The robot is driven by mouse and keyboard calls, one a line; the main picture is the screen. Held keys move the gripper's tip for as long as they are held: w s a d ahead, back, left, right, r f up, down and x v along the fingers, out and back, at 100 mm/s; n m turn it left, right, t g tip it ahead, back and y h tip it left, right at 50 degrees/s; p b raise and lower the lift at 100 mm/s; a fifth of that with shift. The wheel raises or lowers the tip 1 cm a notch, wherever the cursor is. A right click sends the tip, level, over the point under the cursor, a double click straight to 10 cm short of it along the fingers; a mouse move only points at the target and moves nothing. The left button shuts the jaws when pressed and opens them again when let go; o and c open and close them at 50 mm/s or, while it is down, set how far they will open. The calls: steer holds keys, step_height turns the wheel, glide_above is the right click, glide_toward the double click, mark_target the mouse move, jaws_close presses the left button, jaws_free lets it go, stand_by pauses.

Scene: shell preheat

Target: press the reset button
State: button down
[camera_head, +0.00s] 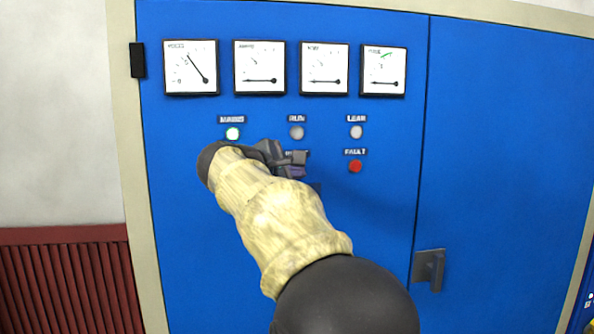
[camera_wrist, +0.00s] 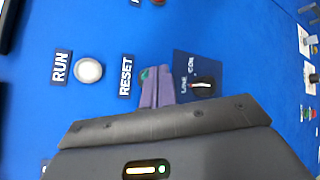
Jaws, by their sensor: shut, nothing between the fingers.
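The reset button itself is hidden behind my gripper. Its RESET label (camera_wrist: 125,76) shows in the wrist view, just left of the fingers. My gripper (camera_wrist: 156,86) is shut and empty, with its purple fingers side by side in front of the blue panel beside that label. A small green patch shows at the fingertips; I cannot tell whether it is part of the button. In the head view my gripper (camera_head: 292,162) covers the spot below the RUN lamp (camera_head: 296,132). I cannot tell whether the fingertips touch the panel.
A black selector switch (camera_wrist: 203,85) sits close right of the fingers in the wrist view. The blue cabinet door (camera_head: 190,220) also carries a lit white MAINS lamp (camera_head: 233,133), a red FAULT lamp (camera_head: 355,166), and several dial meters above. A door handle (camera_head: 430,268) protrudes at lower right.

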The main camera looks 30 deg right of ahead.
steer(key=s+b, duration=0.1)
steer(key=s, duration=0.1)
steer(key=s+a+b, duration=0.1)
steer(key=s, duration=0.2)
steer(key=shift+a, duration=0.2)
steer(key=shift+w, duration=0.1)
stand_by(0.6)
steer(key=a+f+m+g+y, duration=0.1)
steer(key=a+f+y, duration=0.25)
steer(key=f, duration=0.85)
steer(key=a+f+m+g+y, duration=0.15)
steer(key=f+y, duration=0.25)
steer(key=f, duration=0.8)
steer(key=s+a+f+m+g+y, duration=0.1)
steer(key=s+a+f+m+y, duration=0.2)
steer(key=s+f, duration=0.5)
steer(key=s+a+f+m+g+y, duration=0.1)
steer(key=s+a+f+m+y, duration=0.2)
steer(key=f, duration=1.1)
steer(key=s+a+m, duration=0.2)
steer(key=s+m, duration=0.2)
steer(key=s, duration=0.2)
steer(key=shift+a+f+g, duration=0.25)
steer(key=shift+a+g, duration=0.1)
